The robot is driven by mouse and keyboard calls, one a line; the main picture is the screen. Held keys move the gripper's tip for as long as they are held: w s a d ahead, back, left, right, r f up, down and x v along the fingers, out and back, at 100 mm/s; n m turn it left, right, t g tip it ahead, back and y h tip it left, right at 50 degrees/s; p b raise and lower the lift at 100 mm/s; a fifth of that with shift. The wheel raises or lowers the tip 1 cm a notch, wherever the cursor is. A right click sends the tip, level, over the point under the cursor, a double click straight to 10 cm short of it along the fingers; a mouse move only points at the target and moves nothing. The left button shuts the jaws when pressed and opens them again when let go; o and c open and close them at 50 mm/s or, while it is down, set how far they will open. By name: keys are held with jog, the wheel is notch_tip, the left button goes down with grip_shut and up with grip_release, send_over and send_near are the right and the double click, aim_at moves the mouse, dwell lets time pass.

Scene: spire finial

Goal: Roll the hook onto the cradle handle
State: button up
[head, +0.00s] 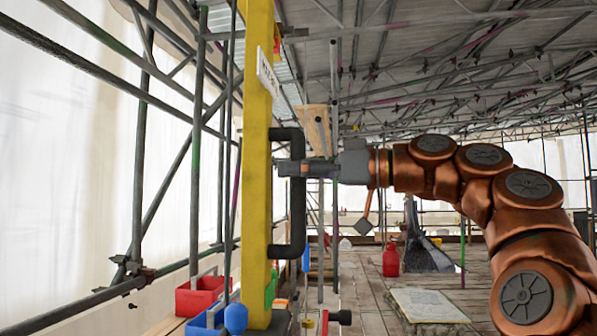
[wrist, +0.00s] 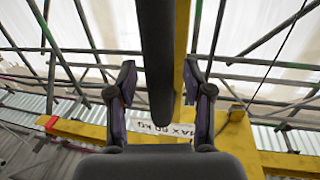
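A dark C-shaped handle (head: 298,218) is fixed to the tall yellow post (head: 257,150). I take it for the cradle handle. My gripper (head: 291,168) is at the upper part of its upright bar. In the wrist view the dark bar (wrist: 157,50) runs between the two fingers of my gripper (wrist: 159,72), with a visible gap on each side. The fingers are open and not closed on the bar. I cannot pick out a hook in either view.
Red (head: 198,297) and blue (head: 205,322) bins stand low left of the post. A red container (head: 391,260) stands on the planks further back. A pale slab (head: 428,305) lies on the floor at right. Scaffold poles (head: 196,150) stand close on the left.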

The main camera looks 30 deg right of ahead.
jog(key=v, duration=1.2)
dwell(0.4)
dwell(1.0)
